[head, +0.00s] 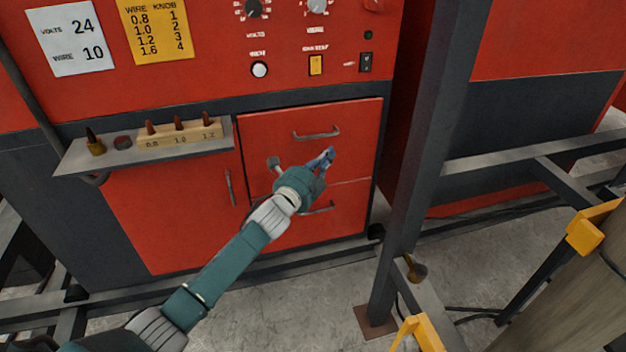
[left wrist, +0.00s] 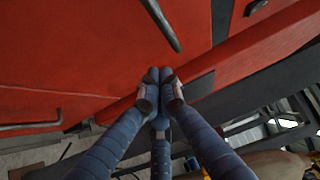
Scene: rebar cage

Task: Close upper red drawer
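The upper red drawer (head: 270,130) is in the right part of the red cabinet front in the head view, with a grey bar handle (head: 317,134). I cannot tell whether it stands slightly out or is flush. The lower red drawer (head: 345,205) is under it, its handle partly behind my arm. My left gripper (head: 324,159) is in front of the upper drawer, below and right of its handle. In the left wrist view its blue fingers (left wrist: 158,76) come together at the tips with nothing between them, close to a red surface. I cannot tell whether they touch it. My right gripper is not in view.
A small shelf (head: 220,148) with a wooden block of pegs (head: 180,135) sticks out left of the drawers. A dark steel post (head: 415,150) stands to their right. A yellow bracket (head: 592,226) is at the far right. Control knobs and switches are above.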

